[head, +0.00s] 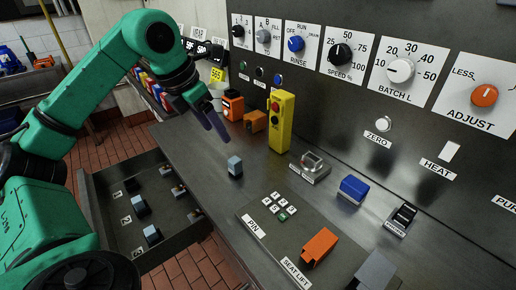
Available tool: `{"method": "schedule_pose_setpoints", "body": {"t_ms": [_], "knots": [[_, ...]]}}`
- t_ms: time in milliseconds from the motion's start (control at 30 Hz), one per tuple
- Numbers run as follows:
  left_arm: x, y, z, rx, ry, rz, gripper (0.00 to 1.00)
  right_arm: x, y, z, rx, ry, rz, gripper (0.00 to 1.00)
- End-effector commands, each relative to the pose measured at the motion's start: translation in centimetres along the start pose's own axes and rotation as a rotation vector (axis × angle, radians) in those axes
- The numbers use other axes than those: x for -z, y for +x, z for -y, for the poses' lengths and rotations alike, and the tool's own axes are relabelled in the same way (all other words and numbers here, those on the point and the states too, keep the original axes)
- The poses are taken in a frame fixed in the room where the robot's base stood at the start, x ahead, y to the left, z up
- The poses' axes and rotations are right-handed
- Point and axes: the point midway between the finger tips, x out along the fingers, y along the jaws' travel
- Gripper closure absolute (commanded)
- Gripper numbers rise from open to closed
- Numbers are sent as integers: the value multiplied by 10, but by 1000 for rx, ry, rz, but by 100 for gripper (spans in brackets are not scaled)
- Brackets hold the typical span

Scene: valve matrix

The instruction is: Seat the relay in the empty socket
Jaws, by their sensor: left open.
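The relay appears to be the small blue-grey block (235,166), standing alone on the grey bench top. A dark open panel with a raised rim (93,213) is at the lower left, with labels 1, 2 and 3 and several small sockets. The socket (131,185) near label 1 looks dark, with no blue-grey block visible on it. Blue-grey blocks show near label 2 (140,206) and label 3 (152,235). My left gripper (216,128) is open and empty, above and slightly left of the loose block and apart from it. My right gripper is out of view.
A yellow pendant box (281,121) with a red button stands behind the block. Orange items (233,105) are to its left. A keypad (280,206), an orange block (319,247) and a blue switch (352,189) are to the right. Bench around the block is clear.

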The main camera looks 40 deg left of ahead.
Motion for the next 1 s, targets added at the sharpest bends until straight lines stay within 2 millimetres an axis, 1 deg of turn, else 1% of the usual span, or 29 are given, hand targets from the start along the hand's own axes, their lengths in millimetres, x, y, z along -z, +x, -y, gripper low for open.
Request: {"method": "schedule_pose_setpoints", "body": {"t_ms": [67,133,167,200,400,567,700,800,900,1000], "knots": [[0,2,0,0,0,0,28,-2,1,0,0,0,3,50],[1,12,0,-1,0,-2,28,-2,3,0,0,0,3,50],[1,18,0,-1,0,-3,28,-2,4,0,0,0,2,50],[2,28,0,0,-1,-4,28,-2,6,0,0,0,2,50],[0,78,0,1,0,-3,28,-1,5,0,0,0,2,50],[0,98,0,1,0,-2,28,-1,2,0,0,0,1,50],[-1,123,1,2,0,-3,28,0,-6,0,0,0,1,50],[-1,140,0,2,-1,-1,28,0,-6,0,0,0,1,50],[-1,146,0,0,-1,1,28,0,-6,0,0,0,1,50],[-1,146,0,0,-1,1,28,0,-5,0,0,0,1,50]]}}
